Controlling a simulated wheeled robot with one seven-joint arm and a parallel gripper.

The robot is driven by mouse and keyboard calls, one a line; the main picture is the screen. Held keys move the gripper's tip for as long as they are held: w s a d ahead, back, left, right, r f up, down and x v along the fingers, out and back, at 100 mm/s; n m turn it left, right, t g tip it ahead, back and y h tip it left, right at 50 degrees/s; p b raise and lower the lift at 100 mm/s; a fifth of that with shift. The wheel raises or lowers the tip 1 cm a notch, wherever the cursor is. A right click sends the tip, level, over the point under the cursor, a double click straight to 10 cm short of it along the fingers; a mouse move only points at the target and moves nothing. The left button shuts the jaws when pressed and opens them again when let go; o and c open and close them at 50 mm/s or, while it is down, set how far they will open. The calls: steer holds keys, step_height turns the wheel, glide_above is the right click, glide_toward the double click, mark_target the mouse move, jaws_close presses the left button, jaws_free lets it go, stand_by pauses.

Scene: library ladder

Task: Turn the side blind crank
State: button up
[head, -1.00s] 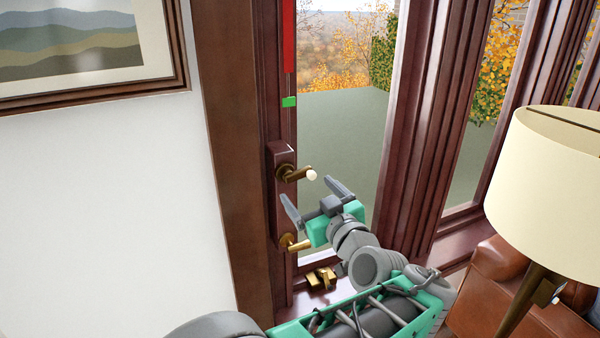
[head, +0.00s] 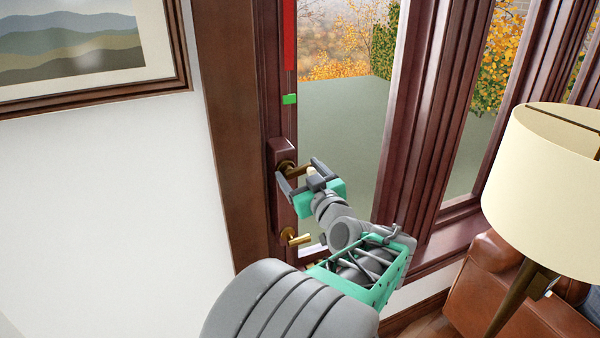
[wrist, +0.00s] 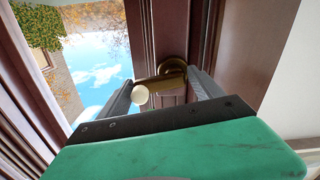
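The side blind crank (head: 288,168) is a brass arm with a pale round knob, mounted on a dark red-brown wooden plate (head: 284,148) on the window frame. In the wrist view the brass crank (wrist: 170,82) and its white knob (wrist: 140,95) lie between the two fingers. My gripper (head: 298,170) is open, with one finger on each side of the crank. The fingers look spread wider than the crank; whether either one touches it, I cannot tell. In the head view the gripper partly covers the crank and knob.
A second brass handle (head: 296,238) sits just below on the frame. A red strip (head: 289,35) with a green marker (head: 290,99) runs above the crank. A lamp (head: 550,170) and a brown leather seat (head: 485,300) stand at the right. A framed picture (head: 80,50) hangs at the left.

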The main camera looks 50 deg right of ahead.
steer(key=c, duration=1)
steer(key=shift+c, duration=0.2)
steer(key=shift+f, duration=0.1)
steer(key=m+b, duration=0.1)
steer(key=m, duration=0.1)
steer(key=shift+f+m+b, duration=0.3)
steer(key=shift+m+b, duration=0.05)
steer(key=shift+m, duration=0.05)
steer(key=m+p, duration=0.1)
steer(key=m, duration=0.4)
steer(key=a+f+m+p, duration=0.1)
steer(key=m, duration=0.5)
steer(key=w+f+m+p, duration=0.1)
steer(key=m+p, duration=0.1)
steer(key=m, duration=0.4)
steer(key=shift+a, duration=0.35)
